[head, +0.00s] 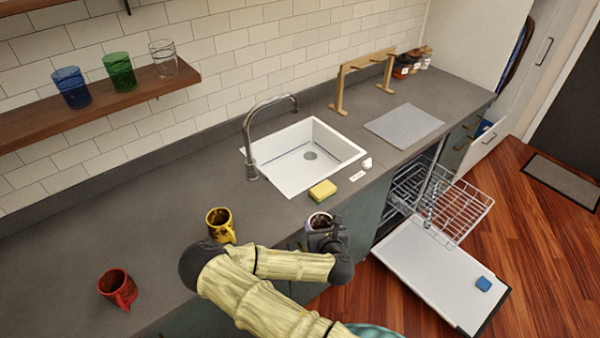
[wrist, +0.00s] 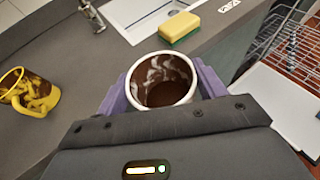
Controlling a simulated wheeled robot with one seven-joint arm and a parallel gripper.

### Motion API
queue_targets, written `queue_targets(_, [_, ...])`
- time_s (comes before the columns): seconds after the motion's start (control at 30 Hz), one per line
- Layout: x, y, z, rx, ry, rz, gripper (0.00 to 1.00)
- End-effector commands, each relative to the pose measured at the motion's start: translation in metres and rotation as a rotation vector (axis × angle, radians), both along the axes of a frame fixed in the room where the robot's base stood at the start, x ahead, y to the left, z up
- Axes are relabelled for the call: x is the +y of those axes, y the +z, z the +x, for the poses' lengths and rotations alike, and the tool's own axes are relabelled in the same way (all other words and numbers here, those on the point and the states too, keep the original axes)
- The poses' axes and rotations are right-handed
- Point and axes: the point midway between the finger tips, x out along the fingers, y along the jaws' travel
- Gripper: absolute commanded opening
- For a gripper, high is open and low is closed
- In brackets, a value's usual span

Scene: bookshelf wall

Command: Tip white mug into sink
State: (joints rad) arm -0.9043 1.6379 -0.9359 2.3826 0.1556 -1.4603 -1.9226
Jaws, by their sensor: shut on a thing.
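The white mug (head: 319,221) is in my gripper at the counter's front edge, in front of the sink. In the wrist view the white mug (wrist: 162,82) is upright, with dark brown liquid inside and brown streaks on its inner wall. My gripper (wrist: 163,88) is shut on it, with a purple finger on each side. In the head view my gripper (head: 327,233) partly hides the mug. The white square sink (head: 335,145) lies behind the mug, with a drain in its floor. A curved metal faucet (head: 250,140) stands at its left.
A yellow-green sponge (head: 322,191) lies on the counter between mug and sink. A yellow mug (head: 220,225) and a red mug (head: 118,288) stand to the left. The dishwasher door (head: 440,280) hangs open at right, its rack (head: 455,205) pulled out.

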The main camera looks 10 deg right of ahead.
Motion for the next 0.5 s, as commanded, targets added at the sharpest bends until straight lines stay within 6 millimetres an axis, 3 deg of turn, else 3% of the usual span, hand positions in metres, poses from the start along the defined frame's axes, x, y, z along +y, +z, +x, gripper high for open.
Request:
queue_targets(0.2, [0.003,0.011,0.008,-0.013,-0.040,-0.001,0.17])
queue_targets(0.5, [0.003,0.051,0.023,-0.020,-0.224,-0.001,0.17])
